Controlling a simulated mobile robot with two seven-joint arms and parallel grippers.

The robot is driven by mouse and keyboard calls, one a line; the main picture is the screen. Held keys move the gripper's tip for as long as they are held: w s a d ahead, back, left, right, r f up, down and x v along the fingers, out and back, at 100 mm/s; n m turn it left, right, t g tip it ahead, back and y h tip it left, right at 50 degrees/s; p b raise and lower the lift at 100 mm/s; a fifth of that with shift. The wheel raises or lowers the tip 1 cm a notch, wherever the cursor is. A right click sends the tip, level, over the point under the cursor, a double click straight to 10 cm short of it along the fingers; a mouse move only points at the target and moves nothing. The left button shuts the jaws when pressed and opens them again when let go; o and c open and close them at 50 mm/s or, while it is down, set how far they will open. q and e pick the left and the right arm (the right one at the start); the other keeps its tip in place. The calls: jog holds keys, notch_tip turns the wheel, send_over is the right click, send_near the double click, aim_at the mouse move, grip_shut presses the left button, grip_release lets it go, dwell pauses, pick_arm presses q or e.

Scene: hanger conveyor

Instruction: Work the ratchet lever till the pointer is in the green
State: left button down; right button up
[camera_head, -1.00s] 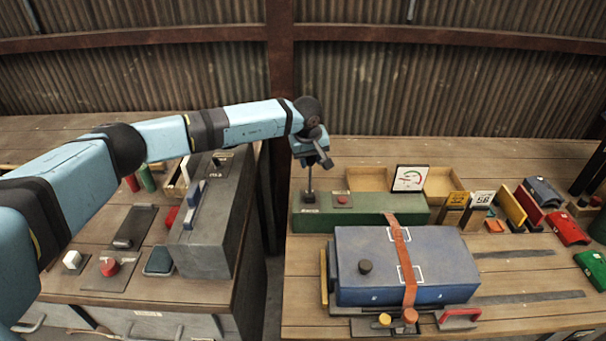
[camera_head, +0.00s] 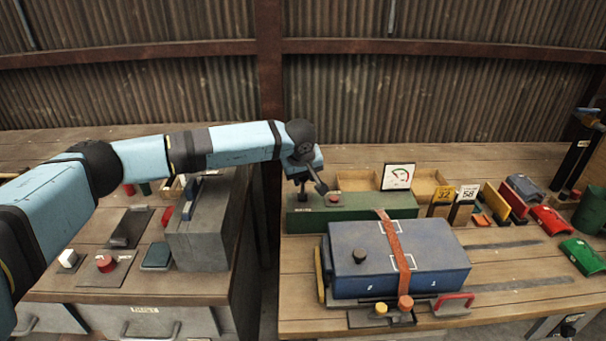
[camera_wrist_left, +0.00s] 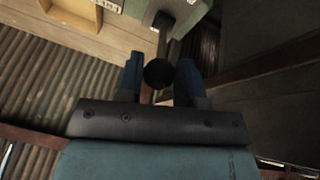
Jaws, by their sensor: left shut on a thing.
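The ratchet lever (camera_wrist_left: 160,52) is a dark rod with a round dark knob. In the left wrist view its knob lies between the two blue fingers of my left gripper (camera_wrist_left: 158,80). In the head view my left gripper (camera_head: 313,188) is low over the left end of the long green box (camera_head: 350,212), and it hides most of the lever. The gripper is shut on the lever. The gauge (camera_head: 398,177) is a white square with a coloured arc, standing behind the green box. Its pointer is too small to read for certain. My right gripper is out of view.
A red button (camera_head: 334,198) sits on the green box close to the gripper. A blue case (camera_head: 397,258) with an orange strap lies in front. A grey box (camera_head: 205,225) stands on the left bench, across a gap. Yellow number cards (camera_head: 440,203) stand right of the gauge.

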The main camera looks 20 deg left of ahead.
pick_arm(q)
jog(key=shift+s+d+f, duration=0.25)
jog(key=shift+s+f, duration=0.25)
jog(key=shift+s, duration=0.05)
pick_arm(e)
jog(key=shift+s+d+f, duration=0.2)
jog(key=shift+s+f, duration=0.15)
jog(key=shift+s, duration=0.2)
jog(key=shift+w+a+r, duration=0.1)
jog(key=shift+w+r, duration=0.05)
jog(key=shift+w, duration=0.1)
pick_arm(q)
jog(key=c, duration=0.8)
grip_release()
jog(key=shift+a, duration=0.1)
jog(key=shift+r, duration=0.5)
jog(key=v, duration=1.3)
jog(key=shift+s, duration=0.1)
jog(key=shift+f, duration=0.15)
